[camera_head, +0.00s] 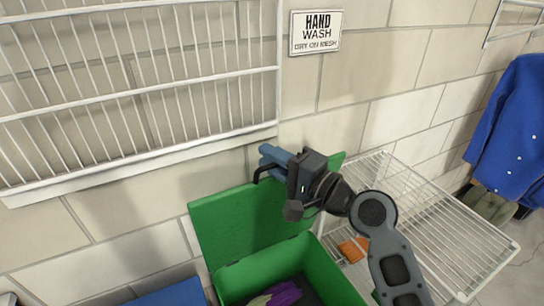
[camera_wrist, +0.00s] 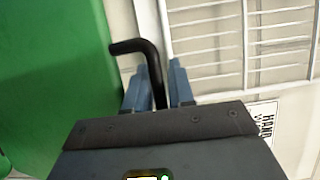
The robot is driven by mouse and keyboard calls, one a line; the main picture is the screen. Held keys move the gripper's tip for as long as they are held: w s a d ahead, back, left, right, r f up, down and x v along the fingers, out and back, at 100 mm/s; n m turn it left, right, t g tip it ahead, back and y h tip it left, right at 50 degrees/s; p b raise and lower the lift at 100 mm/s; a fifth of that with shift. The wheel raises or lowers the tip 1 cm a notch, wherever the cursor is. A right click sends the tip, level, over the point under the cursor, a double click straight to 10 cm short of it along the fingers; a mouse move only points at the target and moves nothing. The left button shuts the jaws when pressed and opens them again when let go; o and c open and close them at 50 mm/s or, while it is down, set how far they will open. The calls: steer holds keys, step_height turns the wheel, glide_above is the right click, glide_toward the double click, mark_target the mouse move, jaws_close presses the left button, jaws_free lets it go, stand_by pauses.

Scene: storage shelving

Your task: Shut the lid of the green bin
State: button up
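The green bin (camera_head: 343,287) stands at the bottom centre of the head view. Its lid (camera_head: 228,228) is open, tilted up and back towards the wall; the lid's green face fills the left of the wrist view (camera_wrist: 55,75). A bent black handle (camera_wrist: 153,62) on the lid runs between the blue fingers of my gripper (camera_wrist: 158,88). The fingers are close together on either side of the handle and appear shut on it. In the head view my gripper (camera_head: 274,162) is at the lid's upper edge, partly covering the lid.
Inside the bin lies a purple item (camera_head: 284,294). A white wire shelf (camera_head: 440,222) with an orange item (camera_head: 352,250) is to the right. A white wire rack (camera_head: 140,85) hangs on the tiled wall above left. Blue clothing (camera_head: 515,130) hangs at the far right.

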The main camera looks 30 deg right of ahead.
jaws_close()
steer(key=shift+f, duration=0.15)
stand_by(0.5)
